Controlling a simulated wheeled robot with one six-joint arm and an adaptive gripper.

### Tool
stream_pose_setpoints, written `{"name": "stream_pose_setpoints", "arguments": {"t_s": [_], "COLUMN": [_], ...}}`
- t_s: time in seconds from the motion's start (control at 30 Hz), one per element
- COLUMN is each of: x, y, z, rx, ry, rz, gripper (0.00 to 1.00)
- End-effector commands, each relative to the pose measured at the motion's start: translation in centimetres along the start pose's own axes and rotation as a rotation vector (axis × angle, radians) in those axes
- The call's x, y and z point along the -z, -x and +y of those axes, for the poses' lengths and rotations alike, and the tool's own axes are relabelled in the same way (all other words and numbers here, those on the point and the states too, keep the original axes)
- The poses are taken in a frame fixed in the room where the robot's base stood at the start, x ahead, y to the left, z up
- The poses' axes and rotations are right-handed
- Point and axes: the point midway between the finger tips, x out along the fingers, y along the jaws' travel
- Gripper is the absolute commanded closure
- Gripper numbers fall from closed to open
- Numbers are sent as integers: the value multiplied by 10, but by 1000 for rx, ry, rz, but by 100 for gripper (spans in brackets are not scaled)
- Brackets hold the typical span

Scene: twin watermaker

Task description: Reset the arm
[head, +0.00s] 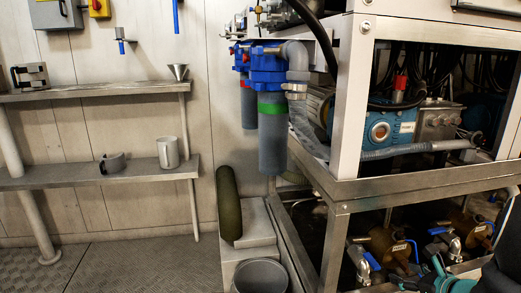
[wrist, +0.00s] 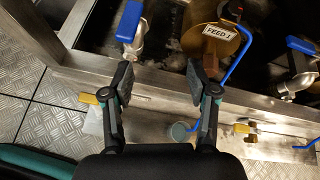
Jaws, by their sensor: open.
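My gripper (wrist: 163,78) is open in the wrist view, its two dark fingers wide apart with nothing between them. It points at the lower frame of the watermaker, where a blue-handled valve (wrist: 130,22) lies beyond the left finger. A brass-coloured part labelled FEED 1 (wrist: 222,42) is beyond the right finger. I cannot tell how far the fingertips are from these parts. In the head view, teal and black parts of my arm show at the lower right, in front of the machine's lower bay.
The watermaker's metal frame (head: 335,240) fills the right side. Blue-topped filter housings (head: 272,140) hang on its left. A grey bucket (head: 260,276) stands on the floor near a step. Wall shelves (head: 95,179) hold a mug (head: 168,152) and a clamp-like ring (head: 112,163). Floor at the left is clear.

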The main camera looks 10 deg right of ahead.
Motion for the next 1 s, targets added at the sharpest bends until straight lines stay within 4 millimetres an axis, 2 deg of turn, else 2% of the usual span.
{"name": "stream_pose_setpoints", "arguments": {"t_s": [0.1, 0.27, 0.4, 0.5, 0.6, 0.77, 0.9, 1.0], "x": [-8, -25, -40, -52, -66, -94, -128, -154], "y": [10, 29, 56, 79, 104, 141, 169, 186], "z": [42, 100, 144, 168, 185, 201, 211, 222], "rx": [-155, -387, -586, -720, -840, -966, -988, -950], "ry": [265, 660, 1032, 1309, 1591, 2003, 2307, 2471], "rz": [54, 104, 131, 147, 161, 185, 200, 185], "gripper": [41, 41, 41, 41, 41, 41, 41, 41]}}
